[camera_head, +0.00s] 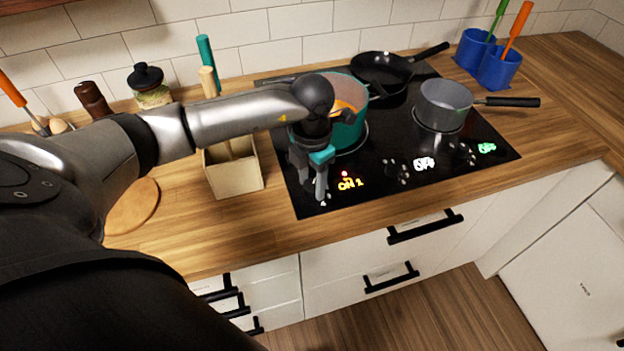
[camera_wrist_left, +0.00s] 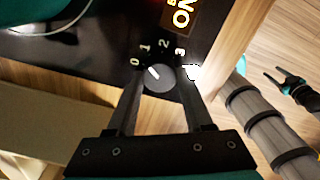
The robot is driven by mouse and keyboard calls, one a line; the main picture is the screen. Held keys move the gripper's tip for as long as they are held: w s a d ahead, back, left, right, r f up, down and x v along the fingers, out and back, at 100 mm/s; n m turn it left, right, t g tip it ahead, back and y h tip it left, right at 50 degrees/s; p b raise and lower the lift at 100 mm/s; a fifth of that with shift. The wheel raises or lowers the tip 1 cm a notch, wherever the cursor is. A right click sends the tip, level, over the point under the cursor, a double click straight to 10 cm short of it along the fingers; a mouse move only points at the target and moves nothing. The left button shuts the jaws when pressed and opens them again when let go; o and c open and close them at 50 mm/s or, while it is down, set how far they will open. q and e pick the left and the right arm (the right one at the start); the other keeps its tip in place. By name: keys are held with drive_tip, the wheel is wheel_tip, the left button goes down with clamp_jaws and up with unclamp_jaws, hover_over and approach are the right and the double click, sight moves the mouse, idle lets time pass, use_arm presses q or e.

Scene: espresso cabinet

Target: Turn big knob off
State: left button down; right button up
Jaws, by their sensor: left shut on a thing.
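The big knob (camera_wrist_left: 160,78) is a round dark dial on the black cooktop, in the left wrist view. Its white mark points up and left, between the printed 0 and 1. My left gripper (camera_wrist_left: 160,87) has a finger on each side of the knob and is shut on it. In the head view, my left gripper (camera_head: 322,190) reaches down at the cooktop's front left and hides most of the knob. A dark forked part (camera_wrist_left: 285,82) at the right looks like my right gripper, too small to judge.
A teal pot (camera_head: 349,130) stands close behind my left gripper. A black pan (camera_head: 386,72) and a grey pot (camera_head: 443,106) stand on other burners. A utensil box (camera_head: 235,178) is on the left. Other knobs (camera_head: 397,170) lie to the right, by OFF displays.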

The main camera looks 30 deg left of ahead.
sight(312, 185)
use_arm(q)
drive_tip(key=n+p, duration=0.1)
drive_tip(key=n, duration=0.5)
drive_tip(key=shift+n, duration=0.3)
idle(0.5)
drive_tip(key=shift+c, duration=1.4)
unclamp_jaws()
wheel_tip(312, 185, up, 15)
drive_tip(key=p, duration=0.1)
drive_tip(key=shift+r, duration=0.15)
